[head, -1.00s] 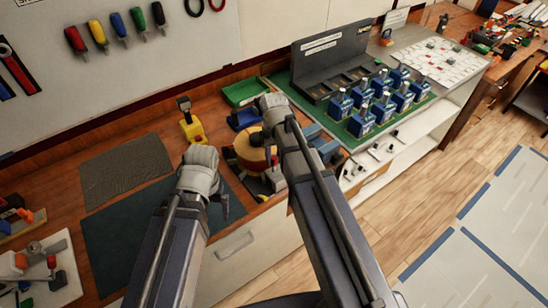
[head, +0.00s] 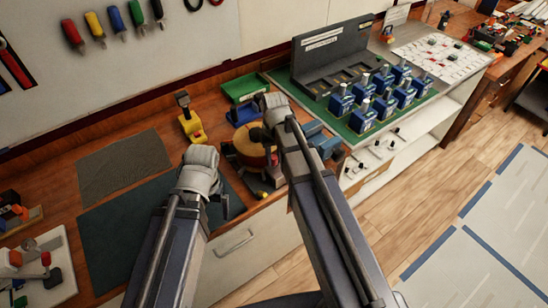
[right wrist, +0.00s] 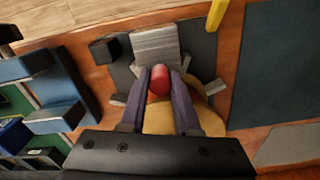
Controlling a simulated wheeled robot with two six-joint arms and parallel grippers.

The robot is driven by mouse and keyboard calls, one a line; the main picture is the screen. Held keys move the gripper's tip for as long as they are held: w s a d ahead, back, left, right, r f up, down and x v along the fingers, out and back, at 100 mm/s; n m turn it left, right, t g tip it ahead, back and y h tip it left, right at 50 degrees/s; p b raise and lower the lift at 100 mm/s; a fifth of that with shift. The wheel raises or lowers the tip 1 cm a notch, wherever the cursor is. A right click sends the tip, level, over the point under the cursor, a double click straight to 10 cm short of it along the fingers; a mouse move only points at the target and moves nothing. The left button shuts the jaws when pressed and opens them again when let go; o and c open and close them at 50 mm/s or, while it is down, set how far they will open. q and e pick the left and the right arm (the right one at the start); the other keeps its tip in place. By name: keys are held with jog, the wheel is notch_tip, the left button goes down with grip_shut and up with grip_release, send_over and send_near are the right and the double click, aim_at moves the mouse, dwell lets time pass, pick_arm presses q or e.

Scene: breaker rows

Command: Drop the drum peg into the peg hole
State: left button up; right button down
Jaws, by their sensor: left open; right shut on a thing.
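A red peg (right wrist: 159,82), apparently the drum peg, is between the two fingers of my right gripper (right wrist: 161,86) in the right wrist view. The gripper is shut on it, over a round yellow-brown drum (right wrist: 170,119). In the head view the drum (head: 250,148) stands on the bench beneath my right gripper (head: 262,138). The peg is not clear there. I cannot make out the peg hole, nor whether the peg touches the drum. My left gripper (head: 222,205) is open and empty, over the dark mat at left.
A grey ribbed block (right wrist: 155,45) sits close to the peg. Green (head: 244,88) and blue (head: 245,113) trays stand behind the drum. A yellow stand (head: 190,122) is to its left, and several blue breakers (head: 362,115) to its right. The dark mat (head: 125,235) is largely clear.

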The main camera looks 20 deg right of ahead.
pick_arm(q)
jog(key=shift+f+b, duration=0.3)
jog(key=shift+f, duration=0.1)
pick_arm(e)
jog(key=shift+f, duration=0.35)
jog(key=c, duration=0.5)
grip_release()
jog(key=shift+c, duration=0.2)
pick_arm(q)
jog(key=shift+r, duration=0.1)
pick_arm(e)
notch_tip(320, 180, up, 8)
jog(key=p, duration=0.8)
pick_arm(q)
notch_tip(320, 180, up, 8)
jog(key=shift+f, duration=0.2)
pick_arm(e)
jog(key=shift+f, duration=0.1)
